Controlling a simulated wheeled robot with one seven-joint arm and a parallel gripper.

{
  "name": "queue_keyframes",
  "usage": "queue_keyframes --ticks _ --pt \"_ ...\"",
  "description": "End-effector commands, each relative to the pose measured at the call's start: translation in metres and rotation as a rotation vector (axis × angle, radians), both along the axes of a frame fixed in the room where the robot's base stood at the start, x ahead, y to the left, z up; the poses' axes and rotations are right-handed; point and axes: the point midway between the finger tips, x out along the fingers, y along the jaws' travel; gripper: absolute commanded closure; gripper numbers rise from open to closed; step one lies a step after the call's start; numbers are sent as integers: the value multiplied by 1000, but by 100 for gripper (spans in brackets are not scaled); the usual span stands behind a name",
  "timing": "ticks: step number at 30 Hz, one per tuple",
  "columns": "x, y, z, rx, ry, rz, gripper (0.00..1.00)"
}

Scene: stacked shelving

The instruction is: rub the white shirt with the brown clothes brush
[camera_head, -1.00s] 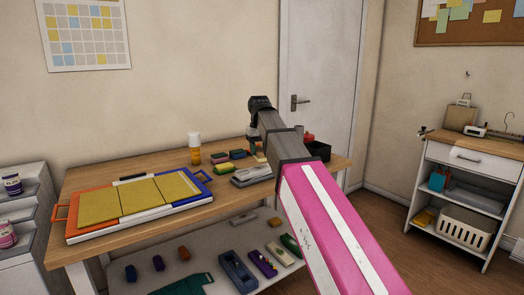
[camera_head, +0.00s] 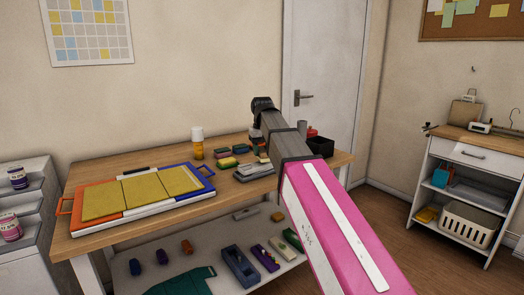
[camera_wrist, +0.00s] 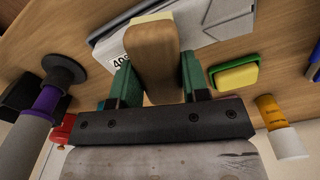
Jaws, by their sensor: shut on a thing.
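My gripper (camera_wrist: 158,82) has green fingers, shut on a brown wooden block that looks like the clothes brush (camera_wrist: 153,60). A pale cream layer shows at its far end. In the wrist view it is just over a grey and white flat item (camera_wrist: 205,18) with printed characters; I cannot tell whether they touch. In the head view my gripper is above the back right of the wooden table, its fingers largely hidden by my arm. The flat item (camera_head: 248,173) lies there beside my arm. I cannot make out a white shirt for certain.
On the table (camera_head: 180,222) are a framed board with yellow panels (camera_head: 150,192), a white-capped orange bottle (camera_head: 197,145), sponges (camera_head: 227,162) and a black box (camera_head: 321,146). The shelf below holds several blocks and a teal cloth (camera_head: 185,283). A white cabinet (camera_head: 468,190) stands right.

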Motion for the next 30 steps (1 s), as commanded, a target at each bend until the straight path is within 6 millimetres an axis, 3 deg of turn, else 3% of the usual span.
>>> queue_keyframes --ticks 9,30 --pt "0 0 -12 0 1 0 77" --pt "0 0 -15 0 0 0 77"
